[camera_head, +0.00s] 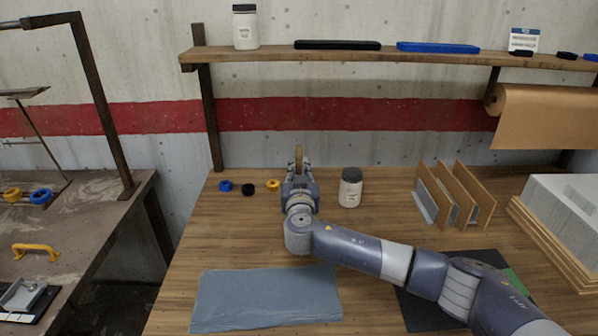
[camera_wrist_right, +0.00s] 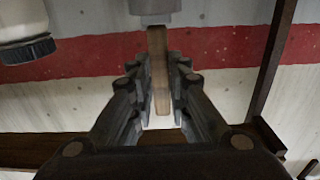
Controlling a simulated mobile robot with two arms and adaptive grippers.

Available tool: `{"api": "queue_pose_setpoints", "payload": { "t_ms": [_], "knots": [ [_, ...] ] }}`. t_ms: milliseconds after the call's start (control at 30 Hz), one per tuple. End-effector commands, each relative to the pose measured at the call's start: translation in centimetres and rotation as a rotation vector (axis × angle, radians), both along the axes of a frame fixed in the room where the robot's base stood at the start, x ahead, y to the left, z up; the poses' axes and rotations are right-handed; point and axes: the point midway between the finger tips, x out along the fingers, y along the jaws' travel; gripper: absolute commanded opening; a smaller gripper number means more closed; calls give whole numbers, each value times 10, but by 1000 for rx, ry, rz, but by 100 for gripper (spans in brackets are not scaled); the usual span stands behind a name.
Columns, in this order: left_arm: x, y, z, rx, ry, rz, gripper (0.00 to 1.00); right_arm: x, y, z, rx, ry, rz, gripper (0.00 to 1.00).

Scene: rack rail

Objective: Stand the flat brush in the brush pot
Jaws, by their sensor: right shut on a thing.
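My right gripper (camera_head: 299,166) is above the back middle of the wooden table and points toward the wall. It is shut on the flat brush (camera_head: 299,153), whose narrow wooden handle stands up between the fingers. The right wrist view, which is upside down, shows the handle (camera_wrist_right: 160,75) between the fingers of my right gripper (camera_wrist_right: 157,66). A grey part (camera_wrist_right: 154,10) lies at the handle's lower end; I cannot tell whether it is the brush's ferrule or the pot. I cannot make out the brush pot in the head view. My left gripper is not in view.
A white jar with a dark lid (camera_head: 350,188) stands close right of my gripper. Small blue, black and yellow rings (camera_head: 249,189) lie to its left. Upright dividers (camera_head: 465,193) stand farther right. A blue-grey cloth (camera_head: 265,298) lies in front. A shelf (camera_head: 390,56) runs above.

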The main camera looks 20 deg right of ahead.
Motion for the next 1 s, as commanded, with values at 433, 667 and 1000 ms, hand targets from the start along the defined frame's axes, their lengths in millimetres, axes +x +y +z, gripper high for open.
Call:
{"api": "queue_pose_setpoints", "payload": {
  "t_ms": [433,667,1000],
  "knots": [
    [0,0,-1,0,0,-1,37,0,0,-1,0,0,1,40],
    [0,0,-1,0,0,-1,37,0,0,-1,0,0,1,40],
    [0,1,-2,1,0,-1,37,-25,8,-3,2,3,4,40]
  ]
}}
